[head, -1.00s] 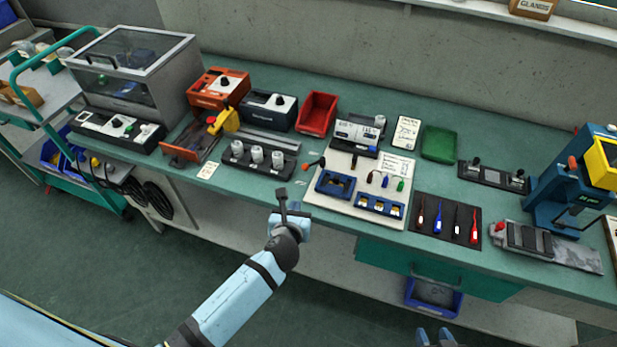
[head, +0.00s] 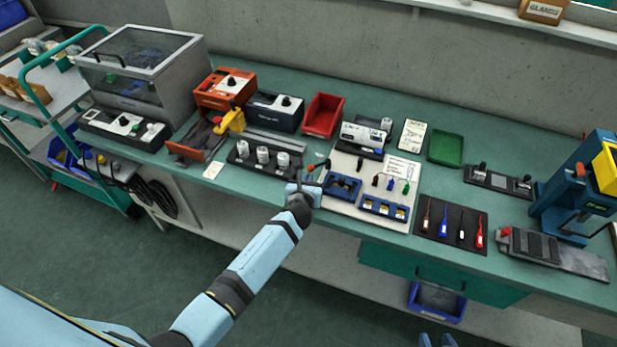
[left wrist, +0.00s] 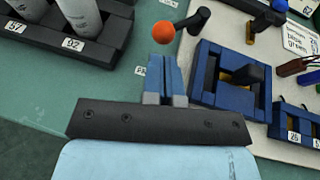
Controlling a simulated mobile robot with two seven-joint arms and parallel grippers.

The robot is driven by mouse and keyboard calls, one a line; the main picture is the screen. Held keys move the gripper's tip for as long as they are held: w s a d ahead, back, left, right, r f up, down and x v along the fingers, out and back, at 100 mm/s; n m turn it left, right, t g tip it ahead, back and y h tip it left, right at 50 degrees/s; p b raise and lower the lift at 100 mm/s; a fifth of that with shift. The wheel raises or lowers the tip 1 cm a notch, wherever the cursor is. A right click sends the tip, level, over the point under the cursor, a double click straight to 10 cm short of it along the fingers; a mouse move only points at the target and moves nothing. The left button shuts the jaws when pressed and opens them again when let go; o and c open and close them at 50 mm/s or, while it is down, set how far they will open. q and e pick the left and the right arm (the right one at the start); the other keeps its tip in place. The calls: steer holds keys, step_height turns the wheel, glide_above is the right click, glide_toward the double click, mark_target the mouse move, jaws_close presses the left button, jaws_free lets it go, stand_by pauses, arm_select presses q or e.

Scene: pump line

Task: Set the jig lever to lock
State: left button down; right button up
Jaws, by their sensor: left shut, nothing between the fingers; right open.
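The jig lever has an orange ball knob (left wrist: 163,32) on a short black arm, which runs right to a black pivot post (left wrist: 202,14) on the white board. In the head view the knob (head: 310,168) shows just beyond my left gripper (head: 314,180). In the left wrist view the left gripper (left wrist: 167,72) has its blue fingers shut and empty, their tips just below the knob. I cannot tell whether they touch it. The blue jig block (left wrist: 228,80) sits right of the fingers. My right gripper (head: 437,339) shows only its tips at the bottom edge, open.
A black rack (head: 262,158) with several grey cylinders stands left of the lever. A blue tray with labelled slots (head: 384,208) and a black mat with screwdrivers (head: 450,225) lie to the right. A red bin (head: 322,115) is behind. The bench's front edge is under my left arm.

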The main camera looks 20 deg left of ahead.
arm_select(q)
steer(key=shift+w+a+r, duration=0.1)
steer(key=shift+w, duration=0.55)
